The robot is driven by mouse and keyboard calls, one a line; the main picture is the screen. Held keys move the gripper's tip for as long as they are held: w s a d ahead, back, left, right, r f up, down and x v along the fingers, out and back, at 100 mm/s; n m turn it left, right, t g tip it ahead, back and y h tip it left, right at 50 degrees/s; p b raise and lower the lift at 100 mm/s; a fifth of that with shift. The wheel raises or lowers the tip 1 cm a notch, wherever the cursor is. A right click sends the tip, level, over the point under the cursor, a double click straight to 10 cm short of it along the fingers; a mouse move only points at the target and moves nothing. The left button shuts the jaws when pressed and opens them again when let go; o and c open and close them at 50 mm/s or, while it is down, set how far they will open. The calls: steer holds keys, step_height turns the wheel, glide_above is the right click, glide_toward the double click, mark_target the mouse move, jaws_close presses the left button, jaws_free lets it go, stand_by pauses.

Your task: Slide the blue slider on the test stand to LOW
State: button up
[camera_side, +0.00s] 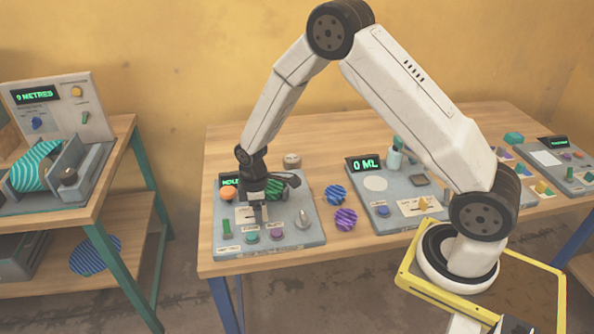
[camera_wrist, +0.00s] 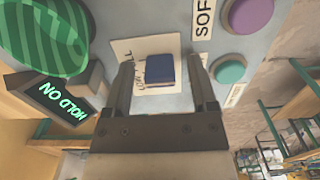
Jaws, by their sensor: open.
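The blue slider (camera_wrist: 160,70) is a small dark blue block on a white label plate (camera_wrist: 130,52) in the wrist view. The lettering on the plate is partly covered and too small to read surely. My gripper (camera_wrist: 161,84) is open, with one finger on each side of the slider and gaps between. In the side view my gripper (camera_side: 257,217) points down, low over the grey test stand (camera_side: 312,234) at the left of the table. The slider is hidden behind my gripper there.
The stand carries a purple button (camera_wrist: 246,14), a teal button (camera_wrist: 229,71), a green striped plate (camera_wrist: 45,35) and a lit display (camera_wrist: 52,100). A grey knob (camera_side: 303,220) and green lever (camera_side: 226,229) stand near my gripper. Striped discs (camera_side: 345,219) lie to the right.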

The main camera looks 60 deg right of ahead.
jaws_close()
stand_by(1.4)
